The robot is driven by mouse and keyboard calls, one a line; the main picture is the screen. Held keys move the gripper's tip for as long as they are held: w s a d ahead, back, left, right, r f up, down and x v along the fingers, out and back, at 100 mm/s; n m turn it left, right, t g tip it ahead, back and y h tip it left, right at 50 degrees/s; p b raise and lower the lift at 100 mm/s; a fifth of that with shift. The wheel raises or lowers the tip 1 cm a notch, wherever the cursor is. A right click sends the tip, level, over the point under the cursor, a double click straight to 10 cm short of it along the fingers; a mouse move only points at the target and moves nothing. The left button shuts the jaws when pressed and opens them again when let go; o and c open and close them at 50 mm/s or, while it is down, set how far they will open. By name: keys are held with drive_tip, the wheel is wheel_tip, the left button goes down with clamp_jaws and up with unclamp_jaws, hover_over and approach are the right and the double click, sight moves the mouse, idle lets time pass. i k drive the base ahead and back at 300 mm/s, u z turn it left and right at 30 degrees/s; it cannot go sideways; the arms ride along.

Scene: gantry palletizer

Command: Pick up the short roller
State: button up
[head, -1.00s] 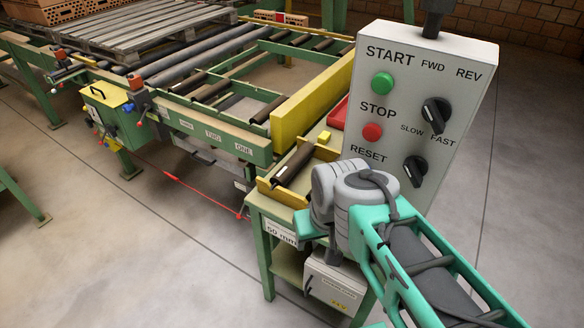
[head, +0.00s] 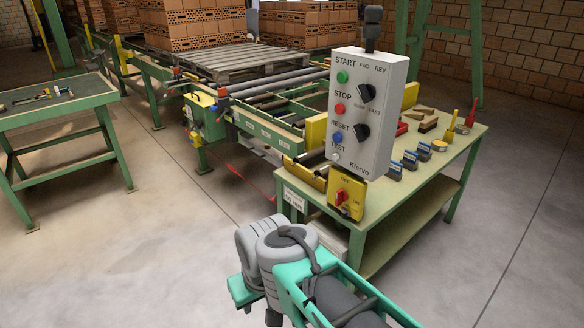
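A short dark roller (head: 314,158) lies in a yellow cradle (head: 303,175) on the left end of a green workbench (head: 420,215). The hanging control box covers the right part of the cradle and part of the roller. My arm's grey wrist joints (head: 275,246) are at the bottom middle, in front of the bench and apart from the roller. My gripper's fingers do not show, so I cannot see their state.
A grey control box (head: 372,110) hangs over the bench, with a yellow switch box (head: 346,197) near its lower edge. Blue-and-black blocks and yellow-handled tools stand on the bench. A roller conveyor (head: 262,131) is behind, another green table (head: 60,105) at left. The floor between is clear.

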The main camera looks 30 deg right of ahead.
sight(307, 158)
drive_tip(key=u, duration=0.45)
drive_tip(key=i, duration=2.45)
drive_tip(key=z, duration=1)
drive_tip(key=i, duration=0.8)
drive_tip(key=z, duration=1.3)
drive_tip(key=i, duration=0.35)
drive_tip(key=z, duration=0.25)
